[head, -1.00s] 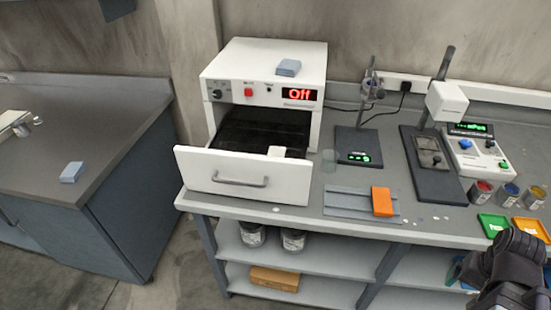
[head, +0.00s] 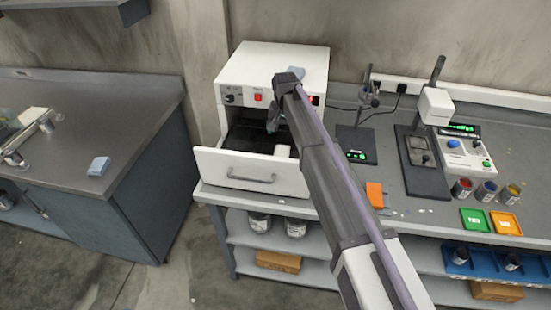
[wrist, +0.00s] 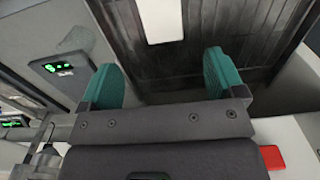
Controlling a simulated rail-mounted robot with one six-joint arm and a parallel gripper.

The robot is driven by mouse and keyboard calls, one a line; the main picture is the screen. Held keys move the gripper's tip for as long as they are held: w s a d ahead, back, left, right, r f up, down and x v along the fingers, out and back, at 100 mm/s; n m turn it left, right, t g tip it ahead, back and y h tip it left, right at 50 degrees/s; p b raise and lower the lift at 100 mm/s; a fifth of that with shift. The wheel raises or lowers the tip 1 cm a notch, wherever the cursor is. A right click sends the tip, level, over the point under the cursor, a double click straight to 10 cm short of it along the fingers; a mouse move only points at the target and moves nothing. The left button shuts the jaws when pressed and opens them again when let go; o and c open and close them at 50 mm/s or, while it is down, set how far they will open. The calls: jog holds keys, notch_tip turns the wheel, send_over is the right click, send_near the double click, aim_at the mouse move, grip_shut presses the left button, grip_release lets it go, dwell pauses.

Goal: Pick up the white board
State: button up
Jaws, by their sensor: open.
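The white board (head: 282,150) is a small pale piece in the open drawer of the white oven, near the right end of its front panel. In the wrist view the white board (wrist: 161,20) shows as a plain white rectangle on the dark drawer floor, cut off by the top edge. My gripper (head: 272,124) hangs over the drawer, open and empty. In the wrist view its two teal fingers (wrist: 163,76) stand wide apart, with the board beyond and between them, not touched.
The drawer front (head: 235,171) and the oven body (head: 262,62) surround the space under my gripper. A light blue block (head: 316,73) lies on the oven. A black stand (head: 357,142) and an orange block (head: 375,195) are to the right. Another blue block (head: 98,166) lies on the left counter.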

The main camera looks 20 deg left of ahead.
aim_at(282, 150)
jog(key=f+b, duration=0.8)
jog(key=f, duration=0.2)
jog(key=shift+a, duration=0.2)
jog(key=shift+r, duration=0.25)
jog(key=shift+c, duration=0.2)
jog(key=c, duration=1.1)
